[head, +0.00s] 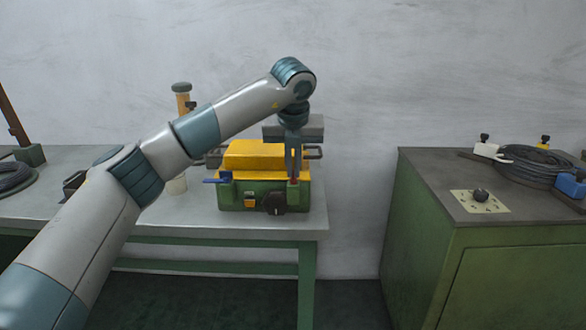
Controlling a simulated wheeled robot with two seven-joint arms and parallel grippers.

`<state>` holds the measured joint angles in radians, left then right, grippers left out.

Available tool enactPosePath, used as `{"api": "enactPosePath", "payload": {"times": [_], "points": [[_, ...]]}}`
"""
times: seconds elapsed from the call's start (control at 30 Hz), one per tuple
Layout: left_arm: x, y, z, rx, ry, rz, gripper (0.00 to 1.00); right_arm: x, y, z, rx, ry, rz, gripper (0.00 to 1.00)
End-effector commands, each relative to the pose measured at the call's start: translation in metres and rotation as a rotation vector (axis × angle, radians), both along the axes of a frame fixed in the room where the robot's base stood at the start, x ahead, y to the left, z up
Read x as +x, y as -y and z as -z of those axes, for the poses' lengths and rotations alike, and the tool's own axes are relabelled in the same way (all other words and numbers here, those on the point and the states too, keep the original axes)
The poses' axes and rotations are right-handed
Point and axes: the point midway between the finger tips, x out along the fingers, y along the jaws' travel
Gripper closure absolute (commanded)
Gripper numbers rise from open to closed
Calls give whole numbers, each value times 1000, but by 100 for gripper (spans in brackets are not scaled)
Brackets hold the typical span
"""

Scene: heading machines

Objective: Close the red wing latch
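A machine case with a yellow upper part (250,150) and a green lower body (235,200) sits on the grey table. A small reddish piece (293,184), which looks like the red wing latch, shows at the front right of the case, just under my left gripper (293,177). The gripper points down, its fingers in front of the case's right part. The fingers overlap in this view, so I cannot tell their opening or whether they touch the latch. The latch's upper part is hidden. A blue latch (213,181) sticks out at the case's left. My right gripper is not in view.
The grey table (310,222) ends just right of the case. A gap separates it from a green cabinet (500,270) holding a black cable coil (535,165) and a knob plate (480,200).

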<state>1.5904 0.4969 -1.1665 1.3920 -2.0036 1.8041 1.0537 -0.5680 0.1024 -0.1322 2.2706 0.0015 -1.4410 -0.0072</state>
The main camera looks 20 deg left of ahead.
Motion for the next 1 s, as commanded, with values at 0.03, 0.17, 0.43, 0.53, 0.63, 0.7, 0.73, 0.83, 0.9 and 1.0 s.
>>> {"api": "enactPosePath", "payload": {"times": [0.03,0.17,0.43,0.53,0.63,0.7,0.73,0.83,0.9,1.0], "points": [[-2,1,9,3,-18,-2,100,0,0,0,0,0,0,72],[-2,1,9,3,-18,-8,100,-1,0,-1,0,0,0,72],[-2,1,9,2,-17,-7,91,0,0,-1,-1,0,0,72],[-2,1,8,3,-15,-7,77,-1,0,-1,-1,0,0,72],[-1,1,6,2,-11,-7,77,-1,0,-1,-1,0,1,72],[-1,0,4,1,-9,-8,77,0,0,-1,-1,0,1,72],[-1,0,4,1,-9,-8,77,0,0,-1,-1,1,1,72],[-1,0,2,1,-6,-7,77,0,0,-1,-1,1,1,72],[-1,1,0,0,-5,-8,77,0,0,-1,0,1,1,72],[-3,2,-6,-1,-4,-8,77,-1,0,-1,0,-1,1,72]]}}
